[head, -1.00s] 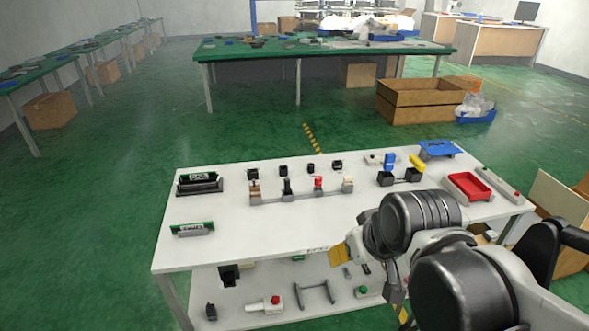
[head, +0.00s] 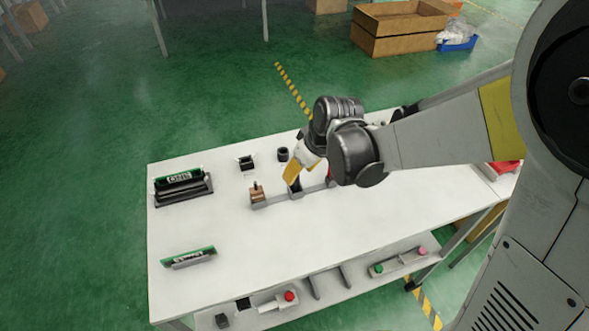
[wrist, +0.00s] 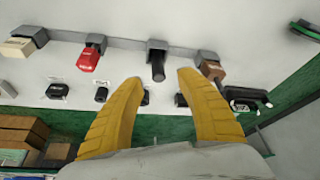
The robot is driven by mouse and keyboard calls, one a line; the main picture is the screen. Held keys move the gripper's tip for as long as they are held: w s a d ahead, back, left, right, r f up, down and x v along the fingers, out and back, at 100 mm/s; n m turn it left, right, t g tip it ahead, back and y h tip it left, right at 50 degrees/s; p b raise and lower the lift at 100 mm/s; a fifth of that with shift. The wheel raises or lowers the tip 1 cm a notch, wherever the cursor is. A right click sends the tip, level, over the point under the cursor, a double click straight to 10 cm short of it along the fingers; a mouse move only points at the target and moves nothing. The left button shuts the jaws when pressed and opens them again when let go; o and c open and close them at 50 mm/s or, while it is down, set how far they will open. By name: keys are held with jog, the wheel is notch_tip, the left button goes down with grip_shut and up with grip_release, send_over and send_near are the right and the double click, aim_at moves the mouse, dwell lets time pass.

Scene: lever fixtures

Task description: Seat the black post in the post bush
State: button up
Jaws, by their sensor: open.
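The black post (wrist: 158,68) stands in a grey holder on the rail, between the brown and the red pieces. In the head view the black post (head: 296,187) shows only in part, below my gripper (head: 292,174). In the wrist view my gripper (wrist: 160,77) is open, its yellow fingertips on either side of the post's free end with gaps showing. Small black sockets stand in a row beyond the rail, one a dark round one (head: 283,154) and one squarer (head: 246,162). I cannot tell which is the post bush; my arm hides some of them in the head view.
The rail also holds a brown piece (head: 257,194), a red piece (wrist: 88,60) and a cream piece (wrist: 20,46). A black fixture with a green board (head: 182,184) stands at the left.

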aim_at(298, 177)
jog(key=b+x, duration=0.1)
jog(key=x, duration=0.1)
jog(key=b+x, duration=0.2)
jog(key=x, duration=0.1)
jog(key=shift+d+f, duration=0.15)
jog(key=shift+f, duration=0.25)
jog(key=shift+r, duration=0.15)
grip_shut()
